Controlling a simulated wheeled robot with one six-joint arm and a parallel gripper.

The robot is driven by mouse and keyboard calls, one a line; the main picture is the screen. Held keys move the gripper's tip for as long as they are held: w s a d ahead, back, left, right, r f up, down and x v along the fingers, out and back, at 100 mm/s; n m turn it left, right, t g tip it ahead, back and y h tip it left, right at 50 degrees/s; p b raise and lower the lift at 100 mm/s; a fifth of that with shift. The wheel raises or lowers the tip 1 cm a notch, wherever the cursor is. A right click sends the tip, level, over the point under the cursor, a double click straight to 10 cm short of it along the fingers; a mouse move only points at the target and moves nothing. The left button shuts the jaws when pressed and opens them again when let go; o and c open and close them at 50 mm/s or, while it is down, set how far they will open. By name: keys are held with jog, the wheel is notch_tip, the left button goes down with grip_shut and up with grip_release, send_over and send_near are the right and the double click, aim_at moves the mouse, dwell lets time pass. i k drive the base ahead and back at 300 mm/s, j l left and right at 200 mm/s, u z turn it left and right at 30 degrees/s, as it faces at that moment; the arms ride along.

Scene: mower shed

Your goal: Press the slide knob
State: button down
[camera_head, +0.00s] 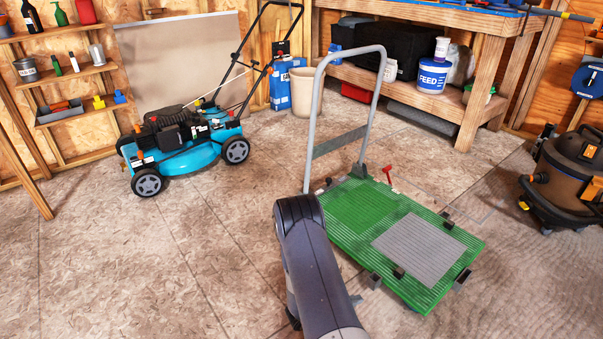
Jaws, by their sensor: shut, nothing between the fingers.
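No part in view is plainly marked as the slide knob. A small red knob or lever (388,172) stands up at the back edge of a green platform cart (345,208); I cannot tell if it is the slide knob. The cart has a ribbed green deck, a grey inset panel (418,250), several small black blocks at its edges and a tall grey push handle (376,105). My dark grey arm link rises at the bottom centre, in front of the cart's left side, and hides part of it. My gripper does not show.
A turquoise mower (185,140) stands at the back left, by wall shelves (75,80). A wooden workbench (490,75) with a feed bucket (435,77) is at the back right. A brown shop vacuum (568,175) stands at right. The floor at left is clear.

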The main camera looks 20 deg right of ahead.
aim_at(329, 180)
jog(key=i+j+z, duration=0.1)
jog(key=i+j, duration=0.15)
jog(key=i, duration=0.25)
jog(key=i+j+z, duration=0.1)
jog(key=i+j, duration=0.2)
jog(key=i, duration=0.2)
jog(key=i+j+z, duration=0.1)
jog(key=i+j, duration=0.25)
jog(key=i, duration=0.15)
jog(key=i+l, duration=0.2)
jog(key=i, duration=0.15)
jog(key=i+l+z, duration=0.15)
jog(key=i, duration=0.2)
jog(key=i+l, duration=0.2)
jog(key=i, duration=0.15)
jog(key=z, duration=0.05)
